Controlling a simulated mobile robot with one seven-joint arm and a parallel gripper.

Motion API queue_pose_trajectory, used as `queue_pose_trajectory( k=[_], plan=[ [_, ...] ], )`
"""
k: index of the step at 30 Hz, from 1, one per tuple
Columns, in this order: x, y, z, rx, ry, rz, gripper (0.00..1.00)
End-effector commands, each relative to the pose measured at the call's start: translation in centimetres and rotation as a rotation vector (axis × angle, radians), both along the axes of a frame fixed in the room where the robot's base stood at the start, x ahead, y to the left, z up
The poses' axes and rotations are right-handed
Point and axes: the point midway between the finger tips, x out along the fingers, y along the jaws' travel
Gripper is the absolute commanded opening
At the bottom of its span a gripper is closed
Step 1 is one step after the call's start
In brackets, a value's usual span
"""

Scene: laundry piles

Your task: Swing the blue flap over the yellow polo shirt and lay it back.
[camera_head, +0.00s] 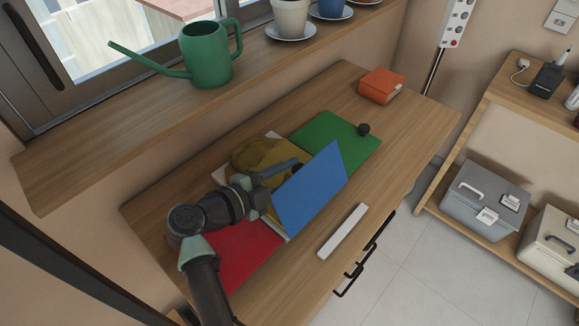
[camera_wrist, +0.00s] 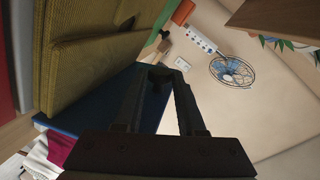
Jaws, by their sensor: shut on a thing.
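The blue flap (camera_head: 312,190) is raised and tilted up off the worktop at the near side of the folding board. The yellow polo shirt (camera_head: 258,155) lies behind it on the board, partly hidden by my arm and the flap. In the wrist view the ribbed yellow shirt (camera_wrist: 90,50) fills the upper left, with the blue flap (camera_wrist: 95,105) beside it. My gripper (camera_head: 297,163) is at the flap's upper left edge. In the wrist view my gripper (camera_wrist: 160,76) is shut on a small dark part between its fingertips, which looks like the flap's knob.
A red flap (camera_head: 235,262) lies at the left and a green flap (camera_head: 335,140) with a dark knob lies flat at the right. A white bar (camera_head: 343,231) lies near the worktop's front edge. An orange box (camera_head: 380,86) stands at the far right. The worktop between is clear.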

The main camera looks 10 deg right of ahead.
Motion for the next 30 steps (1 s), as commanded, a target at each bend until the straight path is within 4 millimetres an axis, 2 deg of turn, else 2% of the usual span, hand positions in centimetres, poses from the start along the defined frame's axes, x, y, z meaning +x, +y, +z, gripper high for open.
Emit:
queue_pose_trajectory(
  k=[1,5,21,22,26,30],
  plan=[
    [-0.49,-0.27,0.91,-0.006,0.011,-0.008,0.00],
    [-1.03,-0.71,1.21,-0.010,0.011,-0.012,0.00],
    [-1.46,-1.13,0.96,-0.011,0.009,-0.016,0.00],
    [-1.47,-1.13,0.97,-0.011,0.009,-0.016,0.45],
    [-1.42,-1.07,0.97,-0.010,0.008,-0.013,0.69],
    [-1.36,-0.99,0.97,-0.009,0.006,-0.010,0.69]
  ],
)
